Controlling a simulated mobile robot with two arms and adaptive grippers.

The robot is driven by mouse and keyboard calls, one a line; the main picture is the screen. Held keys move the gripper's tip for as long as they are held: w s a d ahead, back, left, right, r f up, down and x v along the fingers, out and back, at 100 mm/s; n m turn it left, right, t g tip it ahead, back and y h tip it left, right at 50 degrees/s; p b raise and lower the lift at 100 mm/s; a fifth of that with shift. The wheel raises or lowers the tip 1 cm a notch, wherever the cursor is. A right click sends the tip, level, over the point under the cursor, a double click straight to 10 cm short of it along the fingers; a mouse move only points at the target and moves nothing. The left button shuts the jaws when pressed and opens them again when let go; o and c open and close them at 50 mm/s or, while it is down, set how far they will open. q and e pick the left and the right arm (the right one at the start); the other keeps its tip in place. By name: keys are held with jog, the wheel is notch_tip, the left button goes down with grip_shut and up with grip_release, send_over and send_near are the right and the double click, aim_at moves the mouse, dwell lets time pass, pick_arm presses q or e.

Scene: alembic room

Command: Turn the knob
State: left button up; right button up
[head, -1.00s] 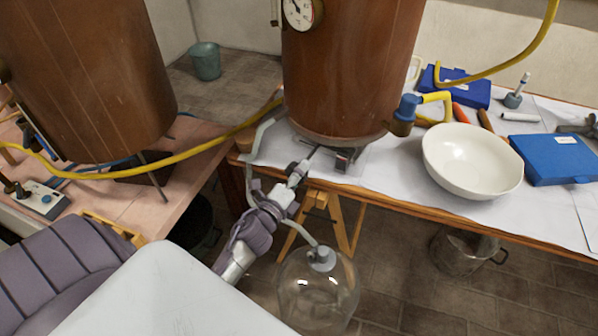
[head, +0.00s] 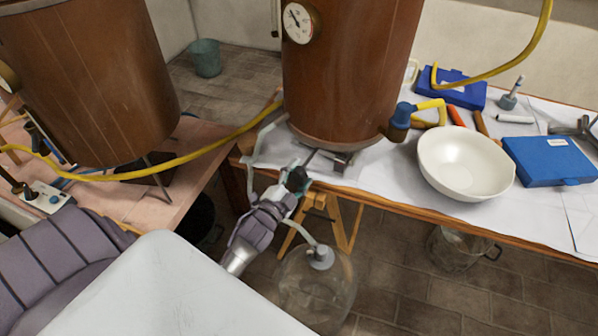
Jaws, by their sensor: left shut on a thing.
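My left gripper (head: 298,178) reaches up from the lower middle to the front edge of the right table, just below the copper vessel (head: 350,75). It is shut on the knob, which is small and mostly hidden by the fingers. A dark metal burner or stand (head: 335,160) sits under the vessel, right behind the fingertips. My right gripper is not in view.
A glass jar (head: 318,290) stands below my left wrist, close to it. A white bowl (head: 465,160) and a blue case (head: 551,158) lie on the right table. A yellow hose (head: 190,160) crosses behind my arm.

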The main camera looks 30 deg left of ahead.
pick_arm(q)
jog(key=shift+a+r+n+p, duration=0.15)
jog(key=shift+n+p, duration=0.6)
jog(key=shift+n, duration=1.45)
jog(key=o, duration=1.2)
jog(key=shift+s, duration=0.3)
jog(key=s, duration=0.7)
jog(key=s+d, duration=0.1)
jog(key=s, duration=0.3)
jog(key=shift+s, duration=0.2)
